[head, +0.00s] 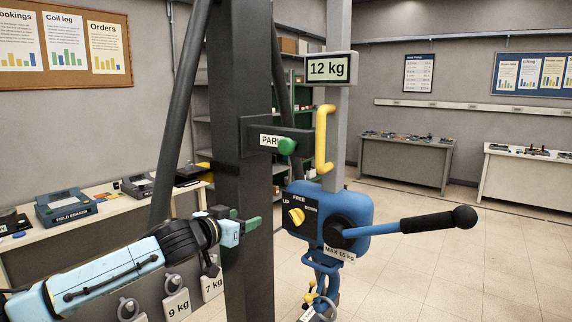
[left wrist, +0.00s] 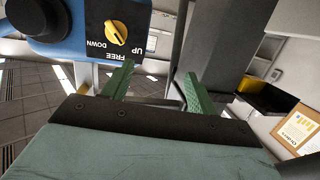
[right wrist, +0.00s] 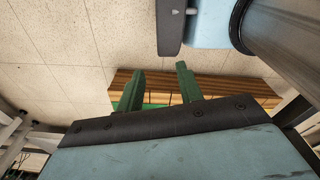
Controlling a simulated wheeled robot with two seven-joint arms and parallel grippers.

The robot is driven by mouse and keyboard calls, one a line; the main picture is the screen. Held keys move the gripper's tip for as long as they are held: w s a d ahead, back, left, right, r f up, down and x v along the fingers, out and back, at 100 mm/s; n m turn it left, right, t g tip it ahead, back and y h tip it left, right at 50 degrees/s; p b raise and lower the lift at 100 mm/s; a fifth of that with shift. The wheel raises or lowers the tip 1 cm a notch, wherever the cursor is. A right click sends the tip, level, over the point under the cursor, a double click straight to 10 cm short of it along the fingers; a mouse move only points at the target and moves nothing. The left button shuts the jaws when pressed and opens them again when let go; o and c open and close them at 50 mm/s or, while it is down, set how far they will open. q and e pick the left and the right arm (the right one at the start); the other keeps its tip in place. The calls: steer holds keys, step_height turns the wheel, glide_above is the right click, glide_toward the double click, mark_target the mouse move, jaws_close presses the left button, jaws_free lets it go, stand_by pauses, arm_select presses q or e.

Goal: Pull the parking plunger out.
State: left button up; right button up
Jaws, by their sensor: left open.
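My left gripper (head: 246,217) is open and empty, below and left of the plunger, in front of the column. In the left wrist view its green fingers (left wrist: 158,70) are apart with the blue hoist at upper left; I cannot make out the plunger there. My right gripper (right wrist: 160,68) is open and empty in the right wrist view, away from the column.
The blue lever hoist (head: 330,215) with a yellow selector (head: 296,216) and black-gripped lever (head: 425,223) hangs right of the column. A 12 kg sign (head: 330,68) is above. Weights marked 9 kg (head: 178,304) and 7 kg (head: 212,287) stand below my left arm.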

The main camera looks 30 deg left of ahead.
mark_target(284, 144)
arm_select(q)
steer(key=s+d+r+m+t+h+p, duration=0.1)
steer(key=s+d+r, duration=0.15)
steer(key=r, duration=0.55)
steer(key=s+d+r+t+h+p, duration=0.1)
steer(key=d+r, duration=0.2)
steer(key=r, duration=0.6)
steer(key=w+p, duration=0.2)
steer(key=w, duration=0.2)
steer(key=w+p, duration=0.2)
steer(key=w, duration=0.2)
steer(key=w+d+p, duration=0.1)
steer(key=w+p, duration=0.2)
steer(key=w, duration=0.1)
steer(key=shift+w+r, duration=0.15)
steer(key=shift+w, duration=0.65)
arm_select(e)
step_height(284, 144, up, 10)
steer(key=shift+a+r, duration=0.2)
steer(key=shift+a, duration=0.1)
steer(key=shift+w, duration=0.1)
